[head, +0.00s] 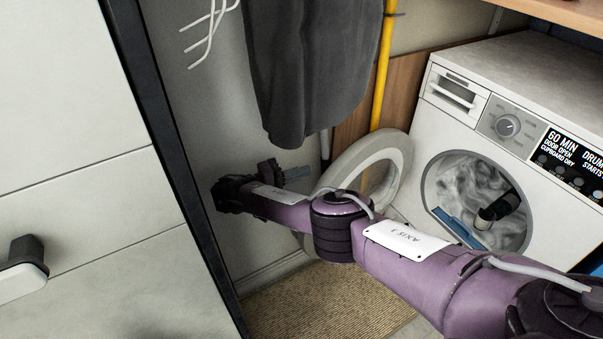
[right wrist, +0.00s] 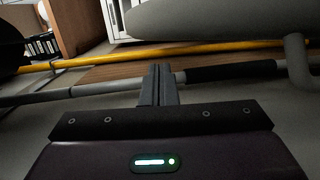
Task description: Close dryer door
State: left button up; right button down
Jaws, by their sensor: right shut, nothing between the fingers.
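The white dryer (head: 450,133) stands at the right in the head view. Its round door (head: 398,152), a pale ring, is swung open to the left of the drum opening. My right arm crosses in front of the door's lower part and hides some of it. My right gripper (head: 297,174) is shut and empty, to the left of the door and apart from it in the picture. Its closed fingers (right wrist: 158,85) show in the right wrist view. My left gripper is not in view.
A dark grey cloth (head: 312,70) hangs above the gripper, beside a yellow pole (head: 382,65). White hooks (head: 208,30) are at upper left. A woven mat (head: 320,305) lies on the floor. A pale cabinet front (head: 80,120) fills the left. Something dark and blue lies in the drum opening.

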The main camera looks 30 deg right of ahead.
jog(key=d, duration=0.7)
jog(key=shift+d, duration=0.25)
jog(key=shift+s, duration=0.1)
